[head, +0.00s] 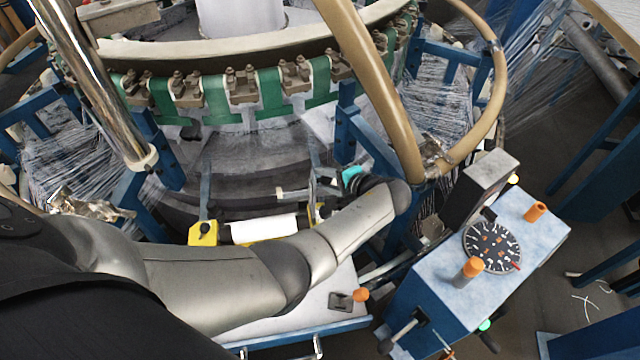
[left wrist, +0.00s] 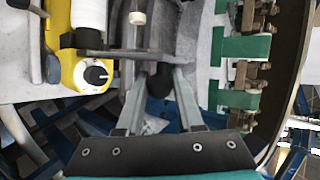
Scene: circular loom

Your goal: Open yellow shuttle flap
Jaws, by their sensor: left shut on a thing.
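The yellow shuttle (head: 203,233) lies inside the loom ring with a white bobbin (head: 265,229) in it. In the left wrist view, its yellow end with a black-and-white dial (left wrist: 94,76) is at left, beside the bobbin (left wrist: 90,15). A grey flap bar (left wrist: 110,53) runs across from the shuttle to the fingertips, with a cream knob (left wrist: 138,18) beyond. My left gripper (left wrist: 160,72) is shut on the bar's end, though the exact contact is hard to see. In the head view the left gripper (head: 318,184) is partly hidden by its wrist. My right gripper is not in view.
The loom ring with green bands (head: 270,92) curves behind the shuttle. A tan curved pipe (head: 372,85) and blue posts (head: 345,125) stand close to my left wrist. A blue control box (head: 480,290) with a dial and orange knobs is at right.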

